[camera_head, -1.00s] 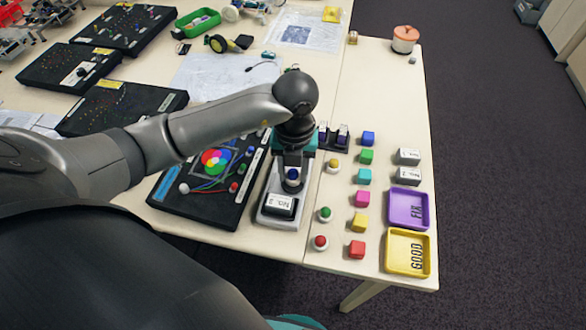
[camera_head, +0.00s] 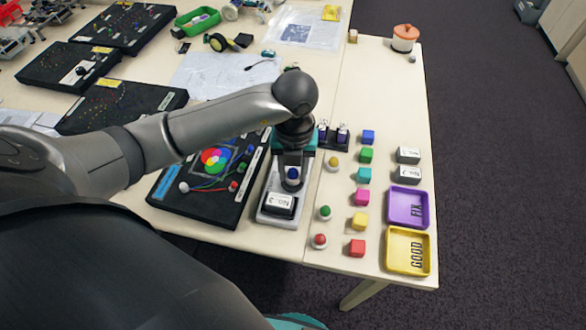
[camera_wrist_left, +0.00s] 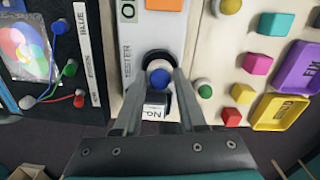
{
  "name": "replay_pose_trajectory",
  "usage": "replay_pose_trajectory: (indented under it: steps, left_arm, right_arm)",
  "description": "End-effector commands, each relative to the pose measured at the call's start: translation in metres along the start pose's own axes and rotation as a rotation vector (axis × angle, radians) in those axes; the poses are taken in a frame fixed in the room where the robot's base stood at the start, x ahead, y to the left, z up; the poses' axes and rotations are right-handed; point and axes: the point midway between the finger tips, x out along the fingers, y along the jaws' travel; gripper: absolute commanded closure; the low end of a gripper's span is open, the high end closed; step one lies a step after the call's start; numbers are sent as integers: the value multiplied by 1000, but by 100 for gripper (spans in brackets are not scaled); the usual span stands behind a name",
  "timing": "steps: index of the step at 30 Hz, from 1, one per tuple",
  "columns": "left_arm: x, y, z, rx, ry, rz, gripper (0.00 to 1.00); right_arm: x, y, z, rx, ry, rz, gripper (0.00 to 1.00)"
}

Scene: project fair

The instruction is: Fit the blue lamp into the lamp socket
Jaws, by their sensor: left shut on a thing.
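The blue lamp (camera_head: 293,174) is between the fingers of my left gripper (camera_head: 292,182), which is shut on it. In the left wrist view the lamp's blue dome (camera_wrist_left: 160,77) shows between the fingertips (camera_wrist_left: 158,82). The dark round lamp socket (camera_wrist_left: 157,56) shows right behind and around the lamp, on the pale tester (camera_head: 278,221). The lamp is over or at the socket; its lower end is hidden, so I cannot tell how deep it sits. In the head view my arm and gripper hide the socket. My right gripper is not in view.
A black board (camera_head: 178,208) with wires lies just left of the tester. Yellow, green and red lamps (camera_head: 320,241) and several coloured cubes (camera_head: 358,248) stand to the right. A purple tray (camera_head: 397,218) and a yellow tray (camera_head: 397,261) lie near the table's right edge.

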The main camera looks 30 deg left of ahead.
Motion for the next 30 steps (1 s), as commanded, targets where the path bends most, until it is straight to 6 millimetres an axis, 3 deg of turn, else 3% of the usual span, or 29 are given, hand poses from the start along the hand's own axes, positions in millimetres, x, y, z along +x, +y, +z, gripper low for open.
replay_pose_trajectory:
  steps: [25, 26, 30]
  left_arm:
    - [12, 0, 0, 0, 0, 1, 100]
    - [12, 0, 0, 0, 0, 1, 59]
    - [12, 0, 0, 0, 0, 0, 43]
  right_arm:
    - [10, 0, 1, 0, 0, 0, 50]
    - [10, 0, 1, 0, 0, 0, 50]
    - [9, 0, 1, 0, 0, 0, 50]
